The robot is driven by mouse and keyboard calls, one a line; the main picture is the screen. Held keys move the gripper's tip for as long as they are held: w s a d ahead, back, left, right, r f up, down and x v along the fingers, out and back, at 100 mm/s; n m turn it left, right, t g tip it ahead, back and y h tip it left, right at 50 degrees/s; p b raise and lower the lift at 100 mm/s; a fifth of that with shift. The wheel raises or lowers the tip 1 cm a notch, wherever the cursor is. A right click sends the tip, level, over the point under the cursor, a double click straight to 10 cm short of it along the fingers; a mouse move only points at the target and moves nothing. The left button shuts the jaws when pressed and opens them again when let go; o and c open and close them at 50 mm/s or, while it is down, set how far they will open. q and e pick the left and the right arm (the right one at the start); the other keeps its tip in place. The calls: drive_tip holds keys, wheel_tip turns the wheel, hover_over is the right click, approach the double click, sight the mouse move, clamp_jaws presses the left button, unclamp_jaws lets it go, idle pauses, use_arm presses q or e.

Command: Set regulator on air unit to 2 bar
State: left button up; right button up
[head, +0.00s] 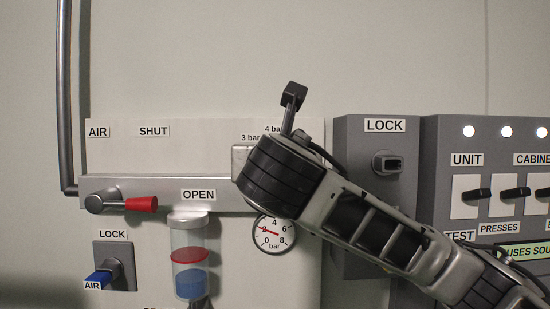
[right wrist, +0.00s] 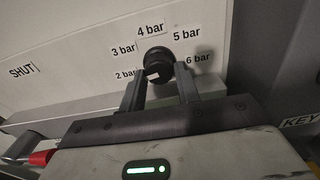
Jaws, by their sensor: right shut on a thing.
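The regulator knob (right wrist: 156,58) is round and black, ringed by labels from 2 bar to 6 bar in the right wrist view. Its white mark lies at the lower left, on the 2 bar label's side (right wrist: 125,74). My right gripper (right wrist: 158,80) has one finger on each side of the knob and is shut on it. In the head view my right wrist hides the knob and most labels of the air unit (head: 228,195). The pressure gauge (head: 274,238) has a red needle pointing upper left, around 2. My left gripper is out of view.
A red-handled lever (head: 140,204) lies horizontal by the OPEN label. A clear bowl (head: 190,250) hangs below the unit. A blue AIR lock (head: 103,277) is at lower left. The LOCK box (head: 375,215) and switch panel (head: 500,195) stand at right.

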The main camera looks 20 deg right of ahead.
drive_tip(key=shift+f, duration=0.1)
idle(0.4)
drive_tip(key=o, duration=1)
drive_tip(key=shift+a, duration=0.1)
drive_tip(key=shift+c, duration=0.2)
drive_tip(key=shift+s, duration=0.1)
use_arm(q)
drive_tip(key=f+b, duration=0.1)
drive_tip(key=b, duration=0.1)
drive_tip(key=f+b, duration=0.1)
drive_tip(key=b, duration=0.2)
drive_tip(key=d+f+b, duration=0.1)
drive_tip(key=b, duration=0.1)
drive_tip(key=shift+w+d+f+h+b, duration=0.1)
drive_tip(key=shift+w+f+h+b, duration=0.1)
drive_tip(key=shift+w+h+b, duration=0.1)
use_arm(e)
drive_tip(key=v, duration=1.5)
drive_tip(key=shift+s, duration=0.4)
drive_tip(key=shift+a, duration=0.15)
